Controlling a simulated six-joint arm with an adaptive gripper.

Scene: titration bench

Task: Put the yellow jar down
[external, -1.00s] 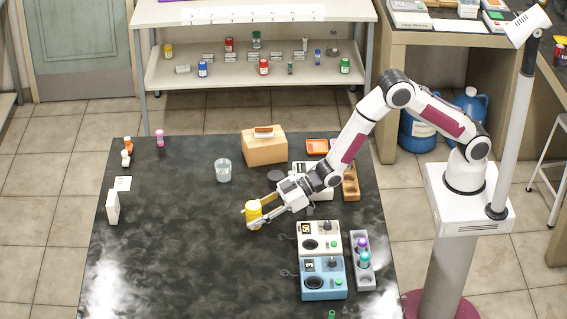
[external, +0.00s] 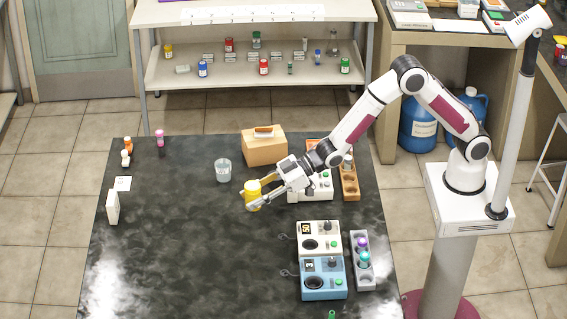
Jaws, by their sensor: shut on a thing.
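The yellow jar (external: 252,196) is near the middle of the dark bench top (external: 200,250), left of my arm. My gripper (external: 258,192) is shut on the jar, with one finger on its far side and one on its near side. The jar looks close to upright. I cannot tell from this view whether its base is above the bench or touching it.
A glass beaker (external: 223,171) stands behind and left of the jar. A tan box (external: 264,147) is behind it. A white device (external: 320,239) and a blue device (external: 322,279) stand front right, beside a grey vial rack (external: 361,262). The bench to the left and front is clear.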

